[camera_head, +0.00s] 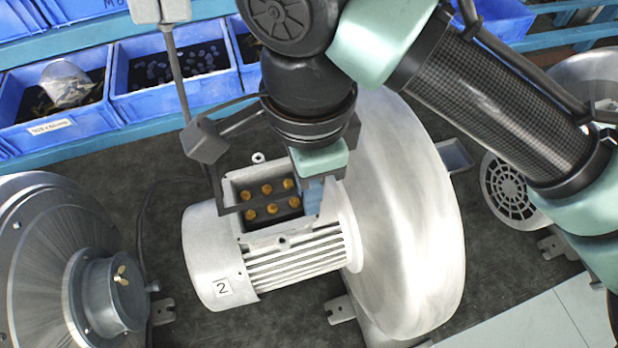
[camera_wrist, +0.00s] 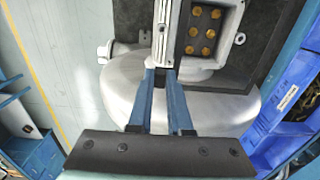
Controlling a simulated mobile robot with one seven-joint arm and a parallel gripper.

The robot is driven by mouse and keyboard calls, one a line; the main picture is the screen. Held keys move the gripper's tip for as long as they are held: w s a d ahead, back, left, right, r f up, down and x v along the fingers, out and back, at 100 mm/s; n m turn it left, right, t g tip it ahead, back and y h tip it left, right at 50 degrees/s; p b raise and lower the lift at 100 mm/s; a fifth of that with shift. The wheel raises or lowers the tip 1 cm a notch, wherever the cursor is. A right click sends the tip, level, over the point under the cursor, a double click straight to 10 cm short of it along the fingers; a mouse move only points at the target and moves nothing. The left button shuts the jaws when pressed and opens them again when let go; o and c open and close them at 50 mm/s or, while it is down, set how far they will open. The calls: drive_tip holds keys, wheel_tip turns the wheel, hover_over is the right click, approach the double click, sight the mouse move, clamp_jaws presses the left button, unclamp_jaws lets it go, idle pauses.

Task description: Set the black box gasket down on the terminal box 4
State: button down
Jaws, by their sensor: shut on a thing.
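My gripper (camera_head: 312,198) is at the right side of an open terminal box (camera_head: 244,182) on a blower motor. In the wrist view its two blue fingers (camera_wrist: 165,76) are close together, beside the same box. It is shut on the black box gasket (camera_head: 262,207), a thin dark frame whose bar crosses the box's near part in the head view. I cannot tell whether the gasket touches the box. The box has a pale rim and holds several brass terminals (camera_wrist: 208,33). The motor's label (camera_head: 222,288) reads 2; no label 4 is visible.
The blower's large silver housing (camera_head: 410,220) stands right of the motor. Another blower (camera_head: 60,265) is at the left, and part of one (camera_head: 515,190) at the right. Blue bins (camera_head: 185,75) line the back. Dark bench surface shows between the blowers.

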wheel_tip(320, 180, down, 8)
drive_tip(key=b, duration=0.4)
drive_tip(key=shift+b, duration=0.4)
drive_tip(key=shift+f+b, duration=0.55)
drive_tip(key=shift+f, duration=0.5)
idle(1.0)
drive_tip(key=c, duration=0.8)
unclamp_jaws()
drive_tip(key=shift+o, duration=0.2)
wheel_tip(320, 180, up, 13)
drive_tip(key=shift+b, duration=0.55)
